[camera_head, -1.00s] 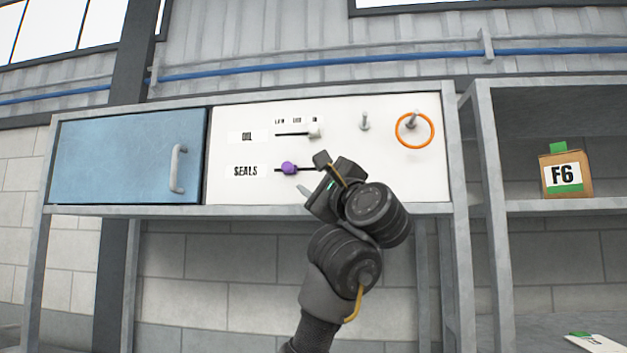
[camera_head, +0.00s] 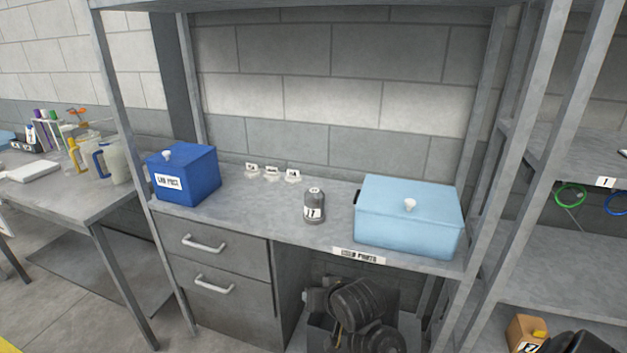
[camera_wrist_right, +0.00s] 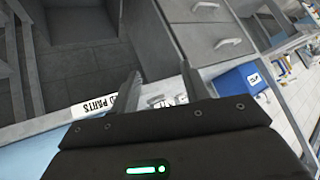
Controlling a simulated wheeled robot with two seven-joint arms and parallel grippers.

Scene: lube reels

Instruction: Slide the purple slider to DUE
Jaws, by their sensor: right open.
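The purple slider and its panel are out of view in both current views. My right gripper (camera_wrist_right: 161,68) shows in the right wrist view with its two fingers apart and nothing between them. My left gripper is not in view.
A grey bench (camera_head: 260,215) carries a dark blue box (camera_head: 195,180), a light blue box (camera_head: 405,225), a grey bottle (camera_head: 314,207) and small white labelled pieces (camera_head: 272,174). Drawers (camera_head: 215,265) are below. A cluttered table (camera_head: 75,195) stands left, shelving (camera_head: 570,255) right.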

